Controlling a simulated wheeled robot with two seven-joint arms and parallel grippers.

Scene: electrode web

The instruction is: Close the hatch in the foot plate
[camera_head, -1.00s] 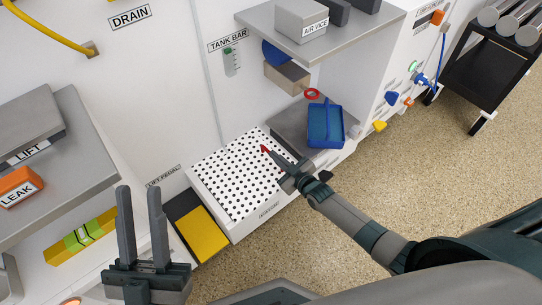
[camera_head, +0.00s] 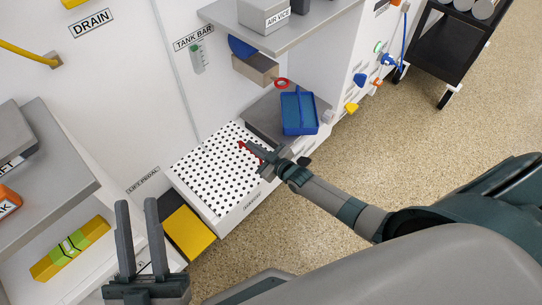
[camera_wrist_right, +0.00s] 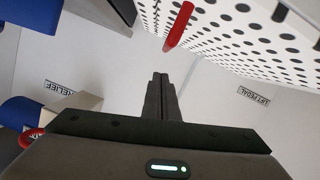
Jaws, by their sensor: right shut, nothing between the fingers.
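The foot plate (camera_head: 212,182) is a white box with a perforated white top, low in front of the machine wall. A red bar (camera_head: 255,151) lies at its right part; it also shows in the right wrist view (camera_wrist_right: 179,27) beside the perforated surface (camera_wrist_right: 240,35). I cannot make out the hatch's outline or angle. My right gripper (camera_head: 250,146) is at the red bar in the head view. In the right wrist view its fingers (camera_wrist_right: 160,78) are together and empty, with the bar just beyond them, apparently apart. My left gripper (camera_head: 137,204) is open and empty, away from the plate.
A blue basket (camera_head: 299,112) stands on a grey surface right of the plate. A grey shelf (camera_head: 290,30) overhangs behind. A yellow and black pedal (camera_head: 188,234) is at the plate's left.

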